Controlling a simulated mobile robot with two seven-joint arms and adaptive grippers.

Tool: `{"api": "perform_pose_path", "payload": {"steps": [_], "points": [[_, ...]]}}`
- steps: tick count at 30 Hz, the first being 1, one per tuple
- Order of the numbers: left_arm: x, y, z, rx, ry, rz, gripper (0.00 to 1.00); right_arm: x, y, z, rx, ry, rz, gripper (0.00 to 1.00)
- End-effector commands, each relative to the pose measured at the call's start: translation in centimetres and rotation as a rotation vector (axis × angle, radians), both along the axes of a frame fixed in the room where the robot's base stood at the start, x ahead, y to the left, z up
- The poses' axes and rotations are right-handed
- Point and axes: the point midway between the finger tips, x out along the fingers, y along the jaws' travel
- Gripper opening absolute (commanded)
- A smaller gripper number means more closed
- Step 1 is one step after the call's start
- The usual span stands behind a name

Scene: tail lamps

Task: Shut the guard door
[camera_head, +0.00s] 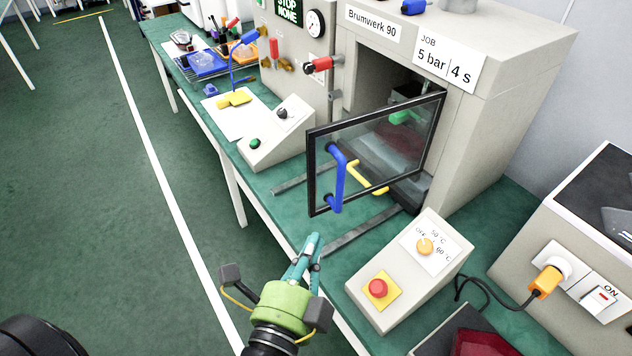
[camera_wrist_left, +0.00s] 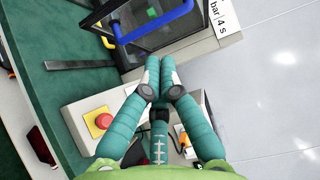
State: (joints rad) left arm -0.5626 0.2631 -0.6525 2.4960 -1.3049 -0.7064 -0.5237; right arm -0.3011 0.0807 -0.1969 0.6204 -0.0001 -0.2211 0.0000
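The guard door (camera_head: 385,150) is a clear pane in a black frame. It stands open, swung out from the chamber opening of the grey machine, its right edge at the opening. A blue handle (camera_head: 338,178) is on its outer face near the free left edge. The handle also shows at the top of the left wrist view (camera_wrist_left: 155,30). My left gripper (camera_head: 314,242), with teal fingers, is below and in front of the handle, apart from it. In the left wrist view its fingertips (camera_wrist_left: 160,66) are together with nothing between them. My right gripper is not in view.
A control box with a red button (camera_head: 377,288) and an orange knob (camera_head: 424,246) stands right of my left gripper. A sloped box (camera_head: 275,133) stands left of the door. A yellow bar (camera_head: 367,178) shows behind the pane. Open floor lies left of the bench.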

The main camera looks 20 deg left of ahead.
Motion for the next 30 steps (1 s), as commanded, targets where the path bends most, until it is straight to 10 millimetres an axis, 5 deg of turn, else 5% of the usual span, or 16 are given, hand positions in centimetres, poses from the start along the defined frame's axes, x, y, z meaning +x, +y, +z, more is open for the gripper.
{"api": "perform_pose_path", "payload": {"steps": [5,14,22,30], "points": [[0.7,0.3,0.6,0.003,-0.018,0.010,0.00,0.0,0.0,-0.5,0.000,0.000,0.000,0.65],[4.8,0.3,0.6,0.004,-0.020,0.007,0.00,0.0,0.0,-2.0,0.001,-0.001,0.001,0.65],[10.4,0.3,1.2,0.006,-0.014,0.007,0.00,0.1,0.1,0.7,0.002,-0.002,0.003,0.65],[12.4,2.8,0.8,0.006,-0.010,0.006,0.00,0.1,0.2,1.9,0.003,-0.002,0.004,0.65]]}}
